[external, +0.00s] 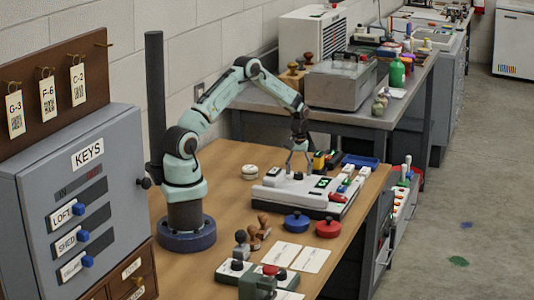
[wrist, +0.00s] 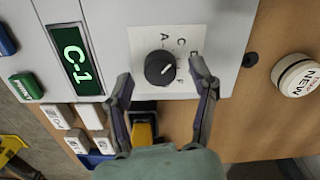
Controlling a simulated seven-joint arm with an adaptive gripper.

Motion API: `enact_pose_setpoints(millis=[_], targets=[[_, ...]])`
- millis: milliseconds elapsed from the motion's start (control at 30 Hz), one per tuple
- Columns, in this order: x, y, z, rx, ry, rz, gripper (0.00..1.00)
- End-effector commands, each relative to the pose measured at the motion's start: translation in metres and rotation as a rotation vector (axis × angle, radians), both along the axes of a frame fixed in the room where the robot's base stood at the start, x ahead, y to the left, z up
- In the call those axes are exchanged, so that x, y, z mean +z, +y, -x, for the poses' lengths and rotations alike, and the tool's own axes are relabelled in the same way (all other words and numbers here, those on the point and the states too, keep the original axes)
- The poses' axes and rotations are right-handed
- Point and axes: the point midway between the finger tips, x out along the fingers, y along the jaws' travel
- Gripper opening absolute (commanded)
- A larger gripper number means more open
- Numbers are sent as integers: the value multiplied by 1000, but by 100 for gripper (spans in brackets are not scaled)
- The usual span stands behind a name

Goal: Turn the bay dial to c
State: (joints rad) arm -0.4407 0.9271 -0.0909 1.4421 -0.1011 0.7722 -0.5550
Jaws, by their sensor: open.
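The bay dial (wrist: 160,67) is a round black knob on a white square plate with letters around it, among them A, C and E. A small light pointer mark shows on the knob, but its exact setting is hard to read. My gripper (wrist: 160,71) is open, one finger on each side of the dial, with visible gaps to the knob. In the external view, my gripper (external: 299,166) points down over the light console (external: 272,194); the dial is too small to make out there.
A white round NEW stamp (wrist: 297,76) lies right of the console. White keys (wrist: 90,116) and a green button (wrist: 26,87) sit left. Blue (external: 297,222) and red (external: 327,228) round pads stand in front of the console. A grey KEYS cabinet (external: 120,170) stands at left.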

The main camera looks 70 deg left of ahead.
Motion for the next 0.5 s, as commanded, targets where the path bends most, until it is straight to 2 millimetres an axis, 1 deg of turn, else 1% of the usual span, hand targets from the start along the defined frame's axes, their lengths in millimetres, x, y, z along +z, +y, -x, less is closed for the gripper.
enact_pose_setpoints(millis=[167, 300, 400, 500], targets=[[34, 0, -1, 0, -5, -3, 58], [67, 0, -1, 0, -5, -3, 58], [87, 0, -1, 0, -4, -1, 58], [102, 0, -1, -1, -2, -1, 58]])
